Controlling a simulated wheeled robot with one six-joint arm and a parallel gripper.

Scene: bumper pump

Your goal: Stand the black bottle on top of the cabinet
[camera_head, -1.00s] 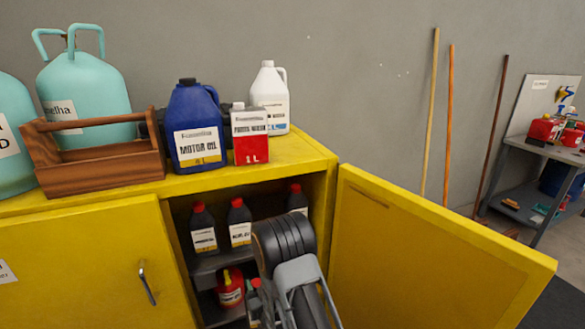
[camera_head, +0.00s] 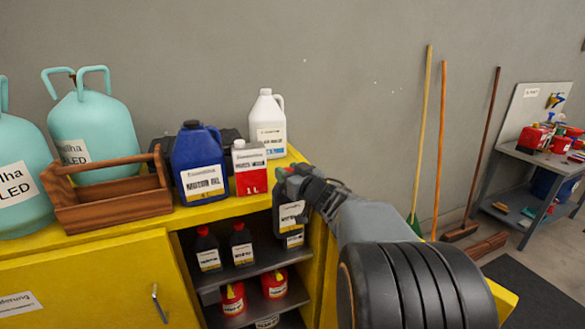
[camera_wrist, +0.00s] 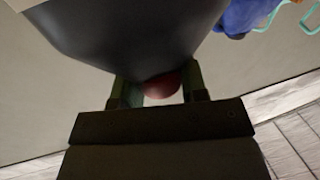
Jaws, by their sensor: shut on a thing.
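My gripper (camera_head: 292,176) is shut on the neck of a black bottle (camera_head: 289,210) with a pale label. The bottle hangs about upright in front of the right end of the open yellow cabinet (camera_head: 90,265), near top height. In the wrist view the bottle's dark body (camera_wrist: 130,35) fills the upper middle, and its red cap (camera_wrist: 163,85) sits between the fingers (camera_wrist: 160,90). Two similar black bottles, left (camera_head: 208,250) and right (camera_head: 241,245), stand on the upper shelf. Another label (camera_head: 295,239) shows just below the held bottle, mostly hidden.
The cabinet top carries a wooden toolbox (camera_head: 110,205), blue motor oil jug (camera_head: 198,165), red-and-white can (camera_head: 250,170), white jug (camera_head: 268,125) and teal cylinders (camera_head: 95,130). A small bare strip (camera_head: 292,157) remains at its right end. My arm hides much of the open door.

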